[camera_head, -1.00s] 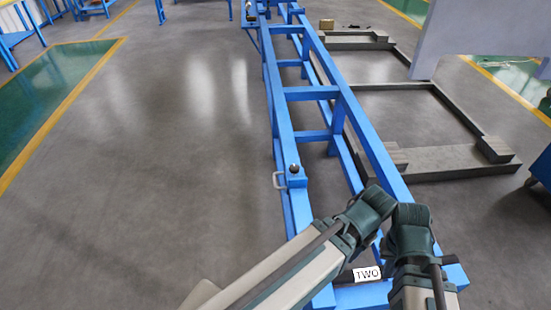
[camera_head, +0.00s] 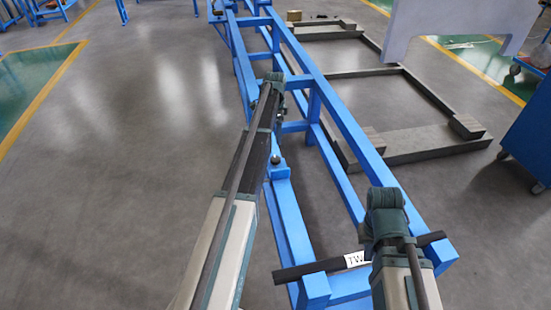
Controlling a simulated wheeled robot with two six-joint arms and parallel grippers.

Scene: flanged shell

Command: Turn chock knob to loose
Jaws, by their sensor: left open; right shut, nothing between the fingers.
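A small black round knob (camera_head: 276,160) stands on the left rail of the long blue frame (camera_head: 340,110); it may be the chock knob, and its setting is too small to read. My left arm reaches forward just left of it and hides part of the rail. My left gripper (camera_head: 279,114) is beyond the knob, above the frame, open and apart from the knob; its fingers are hard to make out. My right gripper (camera_head: 385,200) is over the near right part of the frame, shut and empty, with its fingertips mostly hidden by the wrist.
A dark bar (camera_head: 310,267) with a partly covered white label lies across the frame's near end. Low grey metal frames (camera_head: 420,143) lie on the floor to the right, below a pale panel (camera_head: 450,25). A blue cabinet (camera_head: 530,130) stands far right. The floor at left is clear.

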